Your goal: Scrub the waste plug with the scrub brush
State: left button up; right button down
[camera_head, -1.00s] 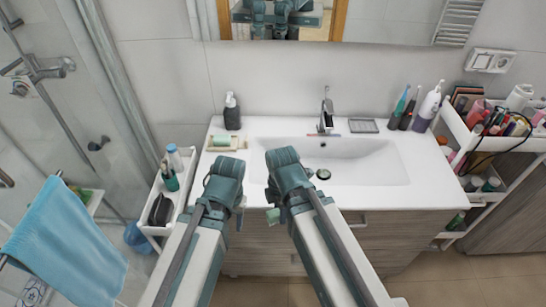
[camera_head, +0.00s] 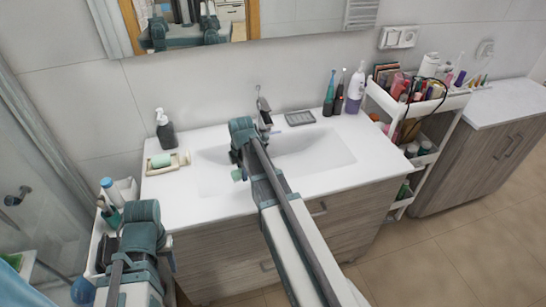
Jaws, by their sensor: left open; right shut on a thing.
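My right gripper (camera_head: 241,128) reaches over the sink basin (camera_head: 325,150), just in front of the faucet (camera_head: 263,110). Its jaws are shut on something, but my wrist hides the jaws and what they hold. A small pale green piece (camera_head: 237,175) shows below this wrist; I cannot tell what it is. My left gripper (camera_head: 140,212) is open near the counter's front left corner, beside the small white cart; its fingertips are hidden. I cannot make out the scrub brush or the waste plug. My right arm covers part of the basin.
A soap dispenser (camera_head: 165,130) and soap dish (camera_head: 166,164) stand at the counter's left. Toothbrushes (camera_head: 334,94) and a purple-and-white bottle (camera_head: 356,90) stand at the back right. A loaded cosmetics cart (camera_head: 457,101) is beyond. Bottles (camera_head: 110,190) stand near my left arm.

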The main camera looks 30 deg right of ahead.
jog(key=w+d+f+m+b, duration=0.1)
jog(key=w+d, duration=0.1)
jog(key=d, duration=0.6)
jog(key=w+d+f+m+t+b, duration=0.1)
jog(key=w+d+f, duration=0.1)
jog(key=d, duration=0.6)
jog(key=shift+w+h+b, duration=0.3)
jog(key=shift+w+b, duration=0.05)
jog(key=shift+w, duration=0.45)
notch_tip(320, 180, down, 6)
jog(key=b, duration=0.5)
jog(key=shift+a+r+b, duration=0.1)
jog(key=shift+r+b, duration=0.15)
jog(key=shift+b, duration=0.05)
jog(key=shift+s+f, duration=0.15)
jog(key=shift+s, duration=0.1)
jog(key=shift+s+a+r, duration=0.1)
jog(key=shift+s+a, duration=0.1)
jog(key=shift+s, duration=0.45)
jog(key=shift+s+a+r, duration=0.1)
jog(key=shift+s+a, duration=0.05)
jog(key=shift+s, duration=0.5)
